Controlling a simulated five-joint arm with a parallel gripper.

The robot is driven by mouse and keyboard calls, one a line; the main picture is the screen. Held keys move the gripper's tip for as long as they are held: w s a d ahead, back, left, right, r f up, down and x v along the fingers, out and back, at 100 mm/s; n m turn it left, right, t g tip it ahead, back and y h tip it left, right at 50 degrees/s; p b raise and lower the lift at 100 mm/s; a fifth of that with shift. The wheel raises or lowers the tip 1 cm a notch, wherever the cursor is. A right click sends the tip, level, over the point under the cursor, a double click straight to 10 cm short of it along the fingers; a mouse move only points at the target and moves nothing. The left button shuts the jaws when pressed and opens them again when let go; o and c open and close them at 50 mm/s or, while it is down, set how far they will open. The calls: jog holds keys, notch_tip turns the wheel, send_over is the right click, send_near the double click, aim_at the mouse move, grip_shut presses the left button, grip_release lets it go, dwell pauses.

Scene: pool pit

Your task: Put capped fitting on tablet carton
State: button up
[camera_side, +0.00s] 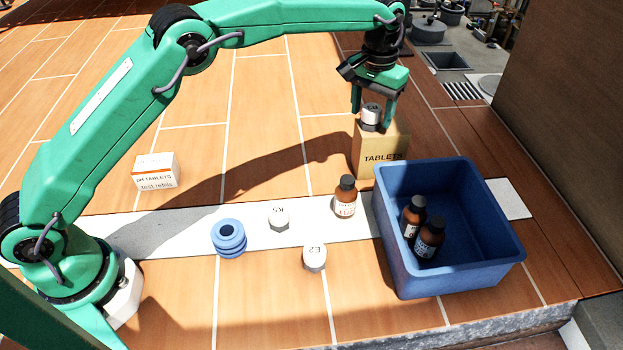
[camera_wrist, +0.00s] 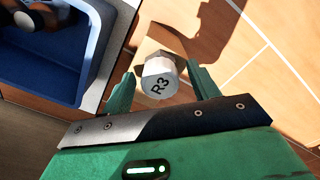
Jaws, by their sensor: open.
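The capped fitting (camera_side: 371,115), with a pale cap and a darker grey lower part, stands upright on top of the tan tablet carton (camera_side: 381,158), which is marked "TABLETS". In the wrist view the fitting's cap (camera_wrist: 160,82) reads "R3". My gripper (camera_side: 373,112) is above the carton with its fingers on either side of the fitting. In the wrist view the fingers of my gripper (camera_wrist: 162,88) are open, with a gap on each side of the fitting. The carton's top is partly hidden by the fitting and the fingers.
A blue bin (camera_side: 400,275) holding brown bottles stands right of the carton. Tiles left of the carton are clear.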

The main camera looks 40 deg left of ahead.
aim_at(370, 107)
notch_tip(370, 107, up, 12)
jog(key=shift+f, duration=0.15)
dwell(0.7)
dwell(0.8)
jog(key=s+a+r+t, duration=0.3)
jog(key=s+a+r, duration=0.8)
jog(key=s+a, duration=0.2)
jog(key=s+a+f+t, duration=0.1)
jog(key=s+a+f, duration=0.1)
jog(key=s+f, duration=0.2)
jog(key=s+a+f, duration=0.3)
jog(key=s+f, duration=0.1)
jog(key=s, duration=0.7)
jog(key=s+a+f+t, duration=0.1)
jog(key=s+f, duration=0.3)
jog(key=s, duration=0.4)
jog(key=shift+a+f+t, duration=0.3)
jog(key=shift+a+f, duration=0.05)
jog(key=shift+a, duration=0.4)
